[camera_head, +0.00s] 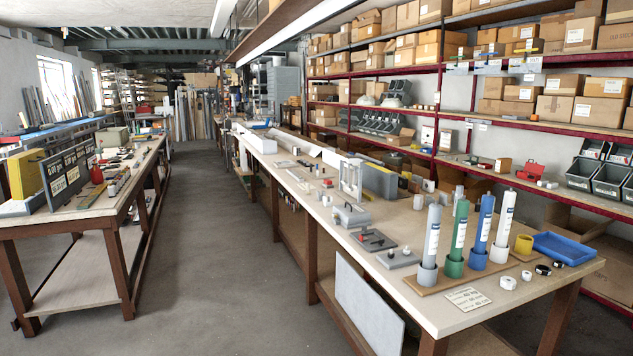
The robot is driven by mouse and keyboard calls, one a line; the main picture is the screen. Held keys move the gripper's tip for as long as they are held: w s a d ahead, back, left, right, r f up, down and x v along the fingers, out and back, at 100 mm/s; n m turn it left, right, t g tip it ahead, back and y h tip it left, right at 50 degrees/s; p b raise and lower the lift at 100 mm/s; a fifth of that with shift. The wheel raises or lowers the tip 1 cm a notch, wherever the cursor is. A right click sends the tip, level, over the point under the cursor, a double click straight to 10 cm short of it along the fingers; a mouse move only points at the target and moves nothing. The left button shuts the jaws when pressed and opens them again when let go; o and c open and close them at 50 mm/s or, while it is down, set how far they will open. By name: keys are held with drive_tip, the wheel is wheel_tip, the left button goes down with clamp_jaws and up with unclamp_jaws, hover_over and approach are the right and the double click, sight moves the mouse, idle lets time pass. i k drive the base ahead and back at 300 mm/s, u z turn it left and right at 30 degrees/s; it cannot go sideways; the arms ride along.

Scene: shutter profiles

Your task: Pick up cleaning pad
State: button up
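I cannot tell for sure which thing is the cleaning pad. On the right workbench (440,313) lie a flat grey plate with a black and red piece on it (373,240), a grey block with a small dark part on top (398,258) and a grey box-like piece with a handle (351,216). No thing there is plainly a pad. My gripper is not in view.
Several tubes in cups, among them a green one (457,240), stand upright on a board near the bench's front.

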sight(327, 183)
drive_tip(key=u, duration=0.2)
drive_tip(key=i, duration=1.15)
drive_tip(key=u, duration=0.4)
drive_tip(key=i, duration=0.75)
drive_tip(key=u, duration=0.3)
drive_tip(key=i, duration=2.85)
drive_tip(key=z, duration=0.05)
